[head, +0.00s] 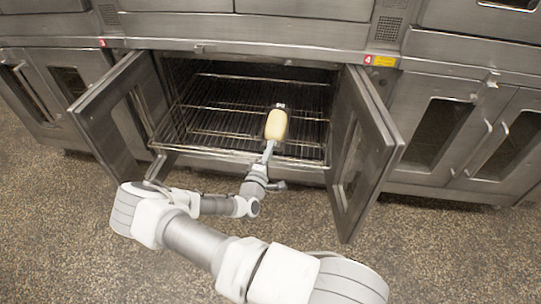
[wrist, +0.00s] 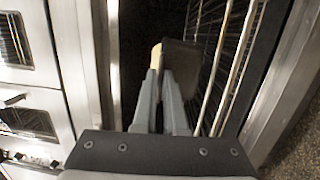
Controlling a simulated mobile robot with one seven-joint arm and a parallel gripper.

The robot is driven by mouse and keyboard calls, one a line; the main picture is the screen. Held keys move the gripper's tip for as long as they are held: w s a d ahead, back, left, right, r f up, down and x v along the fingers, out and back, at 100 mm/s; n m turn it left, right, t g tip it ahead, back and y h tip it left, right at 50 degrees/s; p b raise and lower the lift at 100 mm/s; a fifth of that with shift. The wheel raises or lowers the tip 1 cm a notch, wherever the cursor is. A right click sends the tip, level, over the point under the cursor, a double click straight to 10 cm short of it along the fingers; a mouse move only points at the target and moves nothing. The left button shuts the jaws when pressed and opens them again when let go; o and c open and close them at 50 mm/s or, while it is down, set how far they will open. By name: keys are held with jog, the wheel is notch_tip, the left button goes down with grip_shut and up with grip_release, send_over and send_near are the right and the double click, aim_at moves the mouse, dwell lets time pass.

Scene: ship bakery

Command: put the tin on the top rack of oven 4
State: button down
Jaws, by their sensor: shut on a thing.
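The tin (wrist: 181,55) is dark and holds a pale loaf (head: 277,124) that shows in the head view. My gripper (head: 268,152) is shut on the tin's near end; the fingers (wrist: 163,85) grip it in the wrist view. The tin is inside the mouth of the open oven (head: 250,62), over the front right part of the wire top rack (head: 200,122). I cannot tell whether it touches the rack. A red label 4 (head: 367,60) is at this oven's upper right corner. Most of the tin is hidden in the head view.
The left door (head: 118,115) and right door (head: 362,150) stand open, flanking my arm. The rack is bare to the left of the tin. A label 3 (head: 102,43) is at the upper left. Closed oven doors (head: 437,125) are on the right.

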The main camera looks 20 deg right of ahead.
jog(key=shift+f+b, duration=0.3)
jog(key=shift+f, duration=0.85)
jog(key=c, duration=1)
grip_release()
jog(key=shift+f, duration=0.1)
